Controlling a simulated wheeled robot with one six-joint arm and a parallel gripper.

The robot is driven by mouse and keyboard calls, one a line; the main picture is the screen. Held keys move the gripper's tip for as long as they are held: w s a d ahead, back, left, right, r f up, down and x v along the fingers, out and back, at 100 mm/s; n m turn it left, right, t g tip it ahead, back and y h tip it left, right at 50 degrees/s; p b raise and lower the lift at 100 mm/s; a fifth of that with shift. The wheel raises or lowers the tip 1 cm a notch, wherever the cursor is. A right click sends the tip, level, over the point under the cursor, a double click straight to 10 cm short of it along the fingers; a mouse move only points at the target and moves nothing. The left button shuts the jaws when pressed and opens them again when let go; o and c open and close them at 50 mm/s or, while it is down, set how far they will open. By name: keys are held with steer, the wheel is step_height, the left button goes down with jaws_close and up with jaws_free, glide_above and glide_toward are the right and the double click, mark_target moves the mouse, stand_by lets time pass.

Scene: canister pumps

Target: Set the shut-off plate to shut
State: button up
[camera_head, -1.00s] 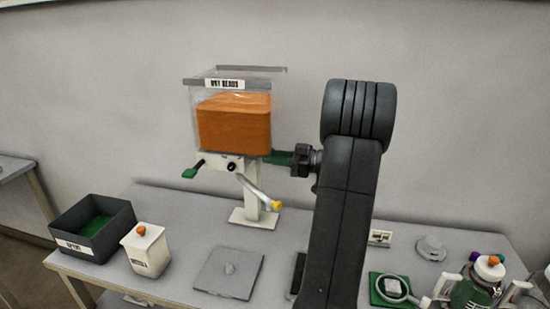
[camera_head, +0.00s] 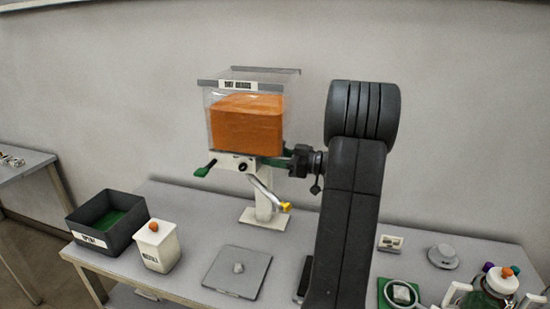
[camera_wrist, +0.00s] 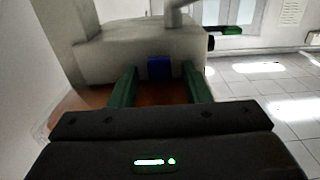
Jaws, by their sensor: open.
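A canister pump with a clear hopper (camera_head: 215,103) labelled DRY BEADS holds an orange fill (camera_head: 246,126) and stands on a pale post. Below the hopper is a light valve body (camera_head: 235,163), with a green-tipped handle (camera_head: 205,168) sticking out left and a spout with a yellow tip (camera_head: 286,207). I cannot tell for sure which part is the shut-off plate. My gripper (camera_head: 278,161) is at the right side of the valve body. In the wrist view, its green fingers (camera_wrist: 159,88) are open, with a blue tab (camera_wrist: 159,68) on the body ahead, between them. Contact is unclear.
My arm hides part of the table's middle.

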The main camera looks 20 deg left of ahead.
steer(key=shift+d, duration=0.1)
steer(key=d+b, duration=0.2)
steer(key=d, duration=1.1)
steer(key=shift+s+d, duration=0.25)
steer(key=shift+d, duration=0.1)
steer(key=shift+a, duration=0.1)
steer(key=a+p, duration=0.2)
steer(key=a, duration=1.1)
steer(key=shift+w, duration=0.25)
